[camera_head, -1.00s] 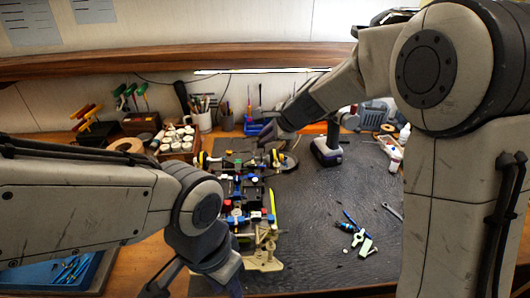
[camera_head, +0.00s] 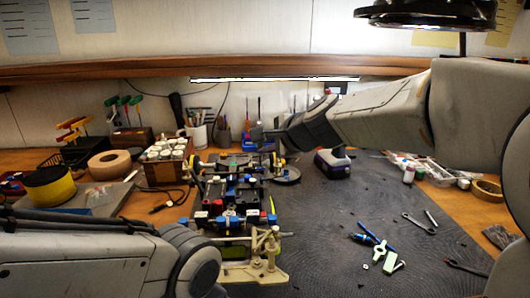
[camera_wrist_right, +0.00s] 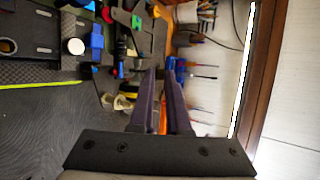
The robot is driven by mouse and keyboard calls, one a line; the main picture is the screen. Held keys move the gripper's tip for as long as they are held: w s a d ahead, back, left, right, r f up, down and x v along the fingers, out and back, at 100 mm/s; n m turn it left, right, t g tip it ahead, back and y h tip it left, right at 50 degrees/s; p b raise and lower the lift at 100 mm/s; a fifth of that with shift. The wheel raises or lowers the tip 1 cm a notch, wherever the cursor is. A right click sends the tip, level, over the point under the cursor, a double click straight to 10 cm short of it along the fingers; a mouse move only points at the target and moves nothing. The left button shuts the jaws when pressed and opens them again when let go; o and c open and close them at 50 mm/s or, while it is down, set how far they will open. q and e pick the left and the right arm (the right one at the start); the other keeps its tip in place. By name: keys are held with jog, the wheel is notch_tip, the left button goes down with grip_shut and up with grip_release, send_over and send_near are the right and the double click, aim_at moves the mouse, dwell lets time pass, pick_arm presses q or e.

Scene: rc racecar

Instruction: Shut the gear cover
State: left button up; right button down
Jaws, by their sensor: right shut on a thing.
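The racecar chassis (camera_head: 235,195), dark with blue, red and white parts, stands on its beige stand (camera_head: 262,262) left of centre on the mat. I cannot tell the gear cover apart from the other small parts. My right gripper (camera_head: 262,133) is at the chassis's far end. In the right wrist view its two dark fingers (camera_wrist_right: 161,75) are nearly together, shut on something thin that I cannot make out. Part of the chassis (camera_wrist_right: 62,40) lies left of the fingers there. My left arm reaches in at lower left; its gripper is outside the picture.
A box of white jars (camera_head: 166,160) and a pen cup (camera_head: 197,132) stand behind. The mat's middle right is mostly clear.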

dwell(0.4)
jog(key=c, duration=0.9)
grip_release()
jog(key=shift+p+v, duration=1)
jog(key=shift+v, duration=4.2)
jog(key=shift+a, duration=0.1)
